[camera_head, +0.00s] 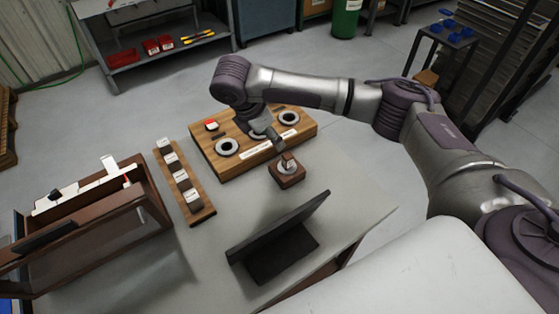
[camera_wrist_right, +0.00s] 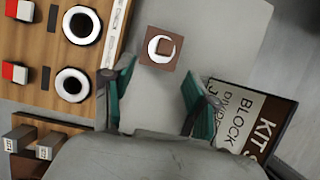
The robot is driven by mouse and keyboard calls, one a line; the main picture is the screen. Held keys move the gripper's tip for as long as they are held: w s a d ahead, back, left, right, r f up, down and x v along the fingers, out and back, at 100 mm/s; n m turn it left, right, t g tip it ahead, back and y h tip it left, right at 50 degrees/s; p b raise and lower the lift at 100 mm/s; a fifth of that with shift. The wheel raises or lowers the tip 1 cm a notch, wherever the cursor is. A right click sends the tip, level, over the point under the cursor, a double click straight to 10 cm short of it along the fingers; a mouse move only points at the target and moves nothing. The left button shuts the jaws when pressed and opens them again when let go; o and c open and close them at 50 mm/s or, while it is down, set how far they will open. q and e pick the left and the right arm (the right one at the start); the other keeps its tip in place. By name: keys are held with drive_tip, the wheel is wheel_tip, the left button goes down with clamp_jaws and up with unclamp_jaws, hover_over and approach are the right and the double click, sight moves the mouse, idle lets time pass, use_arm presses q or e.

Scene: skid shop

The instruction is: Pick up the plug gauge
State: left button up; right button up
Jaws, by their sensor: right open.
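A small brown wooden block (camera_head: 288,179) stands on the grey table, with a pale metal ring and a brown square-topped piece, seemingly the plug gauge (camera_head: 288,160), on it. In the right wrist view the gauge's square top (camera_wrist_right: 164,46) sits inside the pale ring on the block (camera_wrist_right: 146,56). My right gripper (camera_head: 276,144) is above and just behind the block in the head view. In the wrist view its green-padded fingers (camera_wrist_right: 160,98) are wide apart and empty, with the block beyond them. My left gripper is out of view.
A wooden board (camera_head: 205,152) with several dark-centred rings lies behind the block. A strip (camera_head: 202,214) of labelled blocks and a brown open case (camera_head: 135,207) are to the left. A dark sign (camera_head: 280,229) stands in front. The table right of the block is clear.

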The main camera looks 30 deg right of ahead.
sight(287, 155)
drive_tip(key=x, duration=0.6)
drive_tip(key=shift+s+d+r+p, duration=0.1)
drive_tip(key=shift+s+d+p, duration=0.15)
drive_tip(key=shift+s+p, duration=0.05)
drive_tip(key=shift+w+f, duration=0.1)
drive_tip(key=shift+f, duration=0.15)
drive_tip(key=p+x, duration=0.1)
drive_tip(key=x, duration=0.3)
drive_tip(key=shift+s, duration=0.25)
drive_tip(key=shift+w+d+f+p, duration=0.1)
drive_tip(key=shift+d+f+p, duration=0.2)
drive_tip(key=shift+f, duration=0.25)
drive_tip(key=shift+a, duration=0.1)
drive_tip(key=shift+c, duration=1)
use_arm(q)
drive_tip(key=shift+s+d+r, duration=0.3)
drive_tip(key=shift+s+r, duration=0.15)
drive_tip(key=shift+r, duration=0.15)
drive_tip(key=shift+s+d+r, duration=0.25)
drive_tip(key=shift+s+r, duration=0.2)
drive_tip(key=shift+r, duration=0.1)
use_arm(e)
clamp_jaws()
